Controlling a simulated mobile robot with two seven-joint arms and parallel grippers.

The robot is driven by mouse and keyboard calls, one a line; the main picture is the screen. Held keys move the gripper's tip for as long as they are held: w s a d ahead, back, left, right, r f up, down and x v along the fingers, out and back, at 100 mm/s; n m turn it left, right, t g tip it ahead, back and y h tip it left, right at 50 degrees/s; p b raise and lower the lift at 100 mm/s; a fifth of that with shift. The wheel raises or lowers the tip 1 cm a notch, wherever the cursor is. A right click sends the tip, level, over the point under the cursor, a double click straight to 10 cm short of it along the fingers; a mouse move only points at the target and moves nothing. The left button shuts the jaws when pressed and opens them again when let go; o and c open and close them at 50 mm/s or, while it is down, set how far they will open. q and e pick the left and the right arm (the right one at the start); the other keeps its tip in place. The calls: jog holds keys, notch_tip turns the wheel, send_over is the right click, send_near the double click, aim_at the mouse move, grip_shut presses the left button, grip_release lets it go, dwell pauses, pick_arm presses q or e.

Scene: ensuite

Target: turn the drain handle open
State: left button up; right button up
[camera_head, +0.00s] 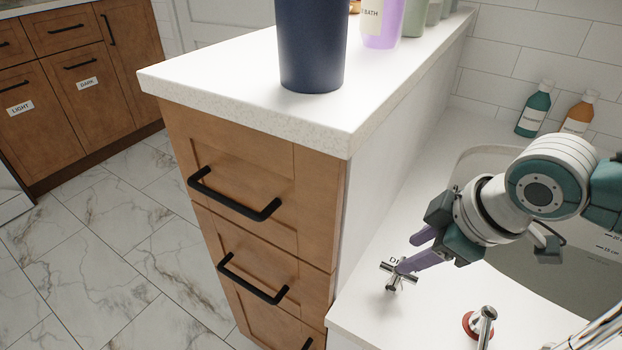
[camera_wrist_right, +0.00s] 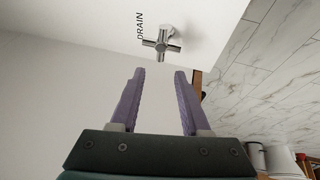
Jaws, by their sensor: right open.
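The drain handle (camera_head: 398,279) is a chrome cross-shaped handle on the white tub ledge, in the lower middle of the head view. The right wrist view shows the handle (camera_wrist_right: 161,45) beside the printed word DRAIN, ahead of the fingertips. My right gripper (camera_head: 412,252) has purple fingers and reaches in from the right, its tips close to the handle. In the wrist view the right gripper (camera_wrist_right: 159,72) is open, with nothing between its fingers. In the head view one finger overlaps part of the handle; contact cannot be told. My left gripper is not in view.
A wooden drawer cabinet (camera_head: 250,165) with black pulls and a white countertop (camera_head: 215,82) stands left of the ledge. A dark blue cup (camera_head: 311,45) is on it. A chrome fixture with a red ring (camera_head: 470,324) is right of the handle. The tub basin (camera_head: 545,275) lies beyond.

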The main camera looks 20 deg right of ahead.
aim_at(387, 266)
jog(key=b+x, duration=0.6)
jog(key=x, duration=0.3)
jog(key=shift+s+a+f, duration=0.1)
jog(key=shift+f, duration=0.1)
jog(key=shift+w+f+b, duration=0.3)
jog(key=shift+f+b, duration=0.05)
jog(key=shift+f, duration=0.05)
grip_shut()
